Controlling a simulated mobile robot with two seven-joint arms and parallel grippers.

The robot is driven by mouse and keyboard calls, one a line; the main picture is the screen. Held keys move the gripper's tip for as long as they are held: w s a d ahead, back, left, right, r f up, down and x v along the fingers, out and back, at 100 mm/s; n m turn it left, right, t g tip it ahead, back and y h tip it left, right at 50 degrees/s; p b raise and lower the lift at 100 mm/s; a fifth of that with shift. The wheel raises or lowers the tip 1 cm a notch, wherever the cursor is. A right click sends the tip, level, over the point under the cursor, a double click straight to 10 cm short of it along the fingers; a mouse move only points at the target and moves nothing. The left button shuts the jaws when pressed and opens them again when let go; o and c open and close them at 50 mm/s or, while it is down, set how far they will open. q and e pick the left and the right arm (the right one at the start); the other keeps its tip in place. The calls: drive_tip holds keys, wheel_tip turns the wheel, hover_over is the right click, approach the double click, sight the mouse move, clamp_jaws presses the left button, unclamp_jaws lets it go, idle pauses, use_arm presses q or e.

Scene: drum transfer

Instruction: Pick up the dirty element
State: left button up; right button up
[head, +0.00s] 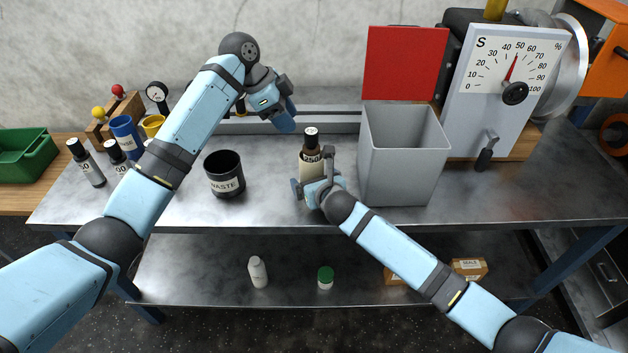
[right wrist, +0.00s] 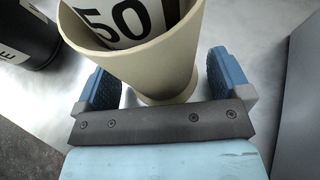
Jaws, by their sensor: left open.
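A beige hollow cylinder (head: 312,170) stands upright on the steel bench, and its open rim shows large in the right wrist view (right wrist: 160,75). Neither thing is marked as dirty in these views. My right gripper (head: 318,188) is low at the cylinder's near side. In the right wrist view its blue fingers (right wrist: 165,85) are apart on either side of the cylinder, with a gap visible at the left. My left gripper (head: 285,112) is open and empty above the bench.
A black WASTE cup (head: 225,175) stands left of the cylinder. A grey bin (head: 402,165) with a raised red lid (head: 405,63) stands close on its right. A dial machine (head: 505,85) is farther right. Bottles and cups crowd the left end. The front right bench is clear.

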drive_tip(key=c, duration=1.3)
use_arm(q)
drive_tip(key=shift+o, duration=0.3)
drive_tip(key=shift+s+d+r+n, duration=0.25)
drive_tip(key=shift+r+n, duration=0.1)
drive_tip(key=shift+n, duration=0.05)
use_arm(e)
drive_tip(key=shift+o, duration=0.3)
drive_tip(key=shift+s+f, duration=0.1)
use_arm(q)
drive_tip(key=n+t+y, duration=0.2)
drive_tip(key=n+t, duration=0.2)
drive_tip(key=n, duration=0.4)
approach(309, 132)
drive_tip(key=x, duration=0.5)
drive_tip(key=shift+w+d, duration=0.2)
drive_tip(key=shift+x, duration=2.65)
